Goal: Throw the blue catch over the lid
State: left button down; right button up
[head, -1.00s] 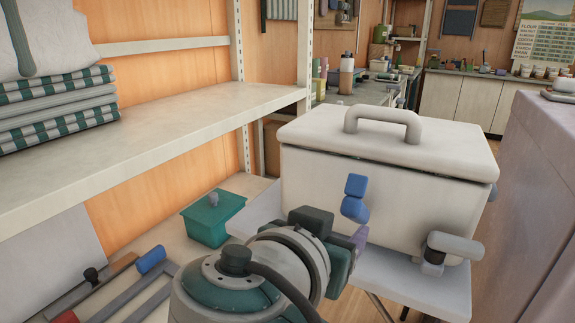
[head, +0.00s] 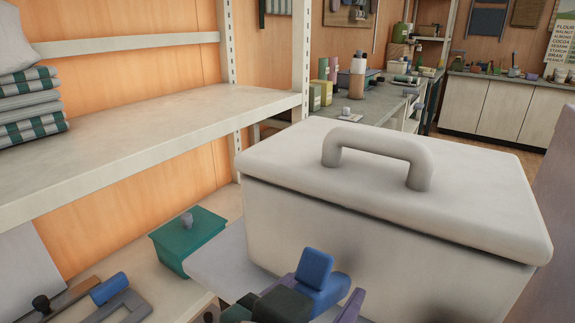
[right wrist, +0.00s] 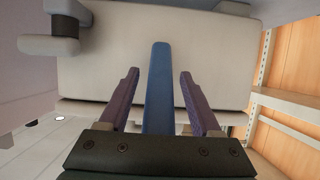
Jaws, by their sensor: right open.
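The white crate (head: 380,250) stands at centre right in the head view, its lid (head: 300,160) with an arched handle (head: 380,150) resting on top. The blue catch (head: 315,268) is at the crate's front, below the lid's edge. In the right wrist view the blue catch (right wrist: 158,90) is a long bar running between the purple fingers. My right gripper (right wrist: 159,74) is open around it, with a gap on each side. In the head view the gripper is low at the front, partly cut off. My left gripper is not in view.
A grey catch (right wrist: 65,25) shows at the upper left in the right wrist view. A teal box (head: 188,240) sits left of the crate on a low surface. A shelf (head: 170,120) with folded striped cloths (head: 30,105) stands at the left. The lid's top is clear.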

jog(key=shift+s+a, duration=0.1)
jog(key=shift+c, duration=0.6)
grip_shut()
jog(key=shift+f, duration=0.1)
dwell(0.7)
